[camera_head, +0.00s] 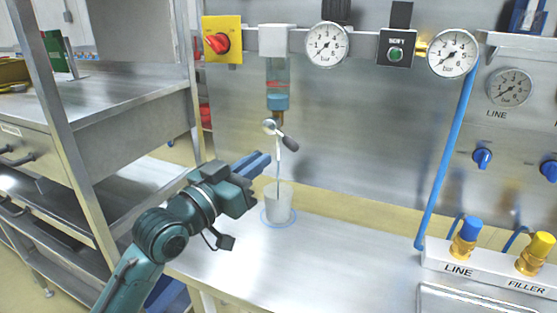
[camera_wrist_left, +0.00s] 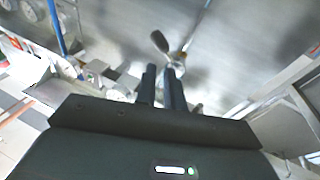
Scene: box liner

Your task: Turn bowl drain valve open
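The filter bowl (camera_head: 277,85) is clear with blue liquid and hangs below a white block. Under its brass fitting is the drain valve (camera_head: 270,127), with a metal body and a lever with a black handle (camera_head: 291,143) slanting down to the right. The handle (camera_wrist_left: 160,42) also shows in the left wrist view, ahead of the fingertips. My left gripper (camera_head: 265,160) is below and left of the handle, apart from it. Its fingers (camera_wrist_left: 162,70) are empty with a narrow gap between them. My right gripper is not in view.
A thin tube runs down from the valve into a clear cup (camera_head: 279,204) on the metal bench (camera_head: 330,255). A red knob (camera_head: 218,43) on a yellow plate, pressure gauges (camera_head: 327,45) and a blue hose (camera_head: 446,165) are around it. A shelf rack (camera_head: 120,105) stands left.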

